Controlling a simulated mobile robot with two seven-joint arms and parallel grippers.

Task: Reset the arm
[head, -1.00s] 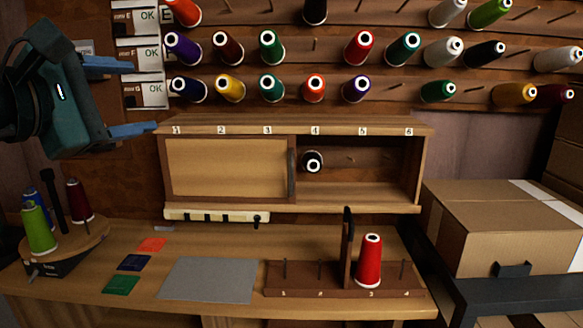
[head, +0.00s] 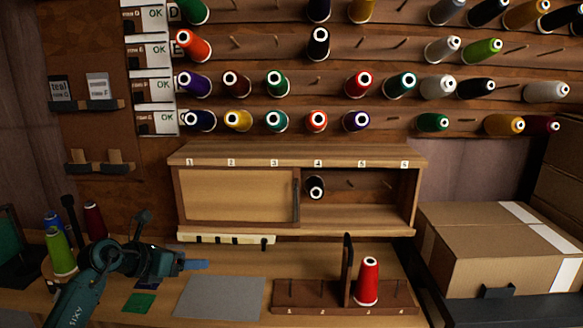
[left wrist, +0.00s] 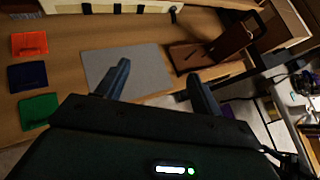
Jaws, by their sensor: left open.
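My left gripper (head: 192,265) is low over the left part of the workbench in the head view, its blue finger pointing right. In the left wrist view its two fingers (left wrist: 158,85) are spread apart with nothing between them. Beyond them lie the grey mat (left wrist: 125,68) and the brown peg stand (left wrist: 190,55). My right gripper is in neither current view.
A red spool (head: 368,281) stands on the peg stand (head: 325,305). Green and other spools (head: 60,252) stand at far left, close to my left arm. A cabinet (head: 235,195) with a sliding door is behind. A cardboard box (head: 490,255) sits right. The grey mat (head: 218,298) is bare.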

